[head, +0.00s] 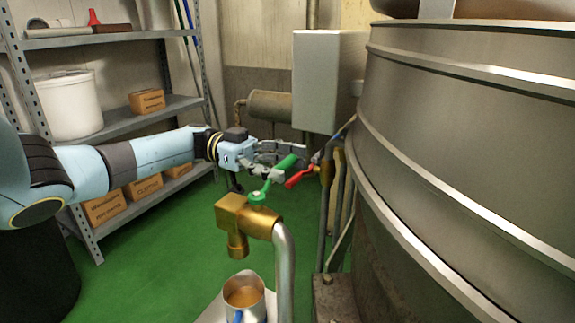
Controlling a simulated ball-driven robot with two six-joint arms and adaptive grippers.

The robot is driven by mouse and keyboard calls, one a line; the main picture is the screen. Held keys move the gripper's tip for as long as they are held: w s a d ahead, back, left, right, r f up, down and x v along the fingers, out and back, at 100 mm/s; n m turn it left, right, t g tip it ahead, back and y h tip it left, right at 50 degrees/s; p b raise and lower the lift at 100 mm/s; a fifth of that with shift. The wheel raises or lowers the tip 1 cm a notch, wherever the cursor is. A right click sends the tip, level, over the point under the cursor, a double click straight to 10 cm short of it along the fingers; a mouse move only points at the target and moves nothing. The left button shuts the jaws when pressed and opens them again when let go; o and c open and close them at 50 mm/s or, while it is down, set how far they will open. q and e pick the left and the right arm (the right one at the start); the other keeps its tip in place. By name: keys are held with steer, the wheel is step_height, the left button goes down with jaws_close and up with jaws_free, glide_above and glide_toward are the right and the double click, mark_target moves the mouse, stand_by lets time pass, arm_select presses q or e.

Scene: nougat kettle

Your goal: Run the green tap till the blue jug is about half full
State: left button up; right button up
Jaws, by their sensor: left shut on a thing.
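The brass tap (248,218) with the green lever handle (278,172) stands in the middle of the head view, on a bent metal pipe. My left gripper (286,158) reaches in from the left and is shut on the green handle. The jug (245,296) is metal with a blue handle (238,316) and stands upright below the tap's spout. Brownish colour shows inside the jug; its exact level is hard to tell. I see no stream between spout and jug. My right gripper is out of view.
A red lever (300,178) sits just right of the green handle, close to my fingers. The large metal kettle (470,140) fills the right side. A grey shelf (120,116) with a white bucket (70,104) and boxes stands left. Green floor is open between.

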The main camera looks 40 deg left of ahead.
arm_select(q)
steer(key=o, duration=1.7)
steer(key=shift+a, duration=0.15)
steer(key=v, duration=1.1)
steer(key=shift+a, duration=0.35)
